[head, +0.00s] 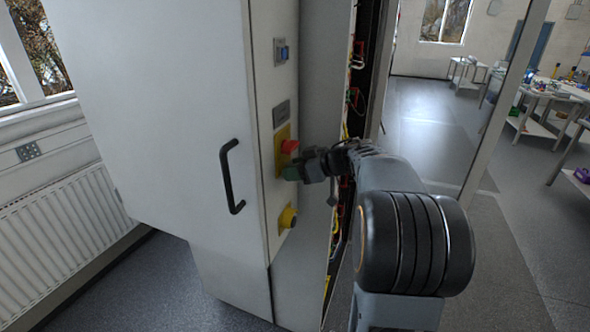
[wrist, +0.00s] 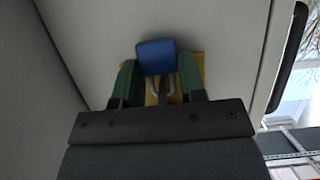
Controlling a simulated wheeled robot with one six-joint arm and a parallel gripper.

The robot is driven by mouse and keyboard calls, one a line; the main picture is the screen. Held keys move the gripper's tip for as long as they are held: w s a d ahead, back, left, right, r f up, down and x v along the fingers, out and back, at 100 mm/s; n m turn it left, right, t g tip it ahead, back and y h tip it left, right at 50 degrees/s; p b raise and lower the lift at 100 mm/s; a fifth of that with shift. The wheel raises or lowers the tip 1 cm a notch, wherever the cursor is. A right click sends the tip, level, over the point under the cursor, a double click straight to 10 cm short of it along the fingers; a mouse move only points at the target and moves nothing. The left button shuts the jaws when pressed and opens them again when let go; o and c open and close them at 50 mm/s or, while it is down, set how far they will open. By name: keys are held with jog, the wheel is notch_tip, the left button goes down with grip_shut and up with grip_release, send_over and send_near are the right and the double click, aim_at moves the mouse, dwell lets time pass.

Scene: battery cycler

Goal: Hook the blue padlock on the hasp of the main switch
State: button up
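The blue padlock (wrist: 156,57) lies between the green fingertips of my gripper (wrist: 160,77) in the wrist view, one finger against each side of its body. Its grey shackle (wrist: 160,86) shows below the body, in front of a yellow plate (wrist: 196,62). I cannot tell whether the shackle passes through the hasp. In the head view, my gripper (head: 291,172) is at the cabinet's narrow panel, just below the red knob of the main switch (head: 289,147) on its yellow plate (head: 281,133). The padlock and hasp cannot be made out there.
The grey cabinet door (head: 165,110) has a black handle (head: 229,178) left of the panel. Open wiring (head: 355,60) is exposed to the right. Free floor (head: 430,120) lies further right.

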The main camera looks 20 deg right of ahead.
jog(key=o, duration=0.4)
jog(key=shift+s+a, duration=0.1)
jog(key=shift+a, duration=0.05)
jog(key=shift+o, duration=0.2)
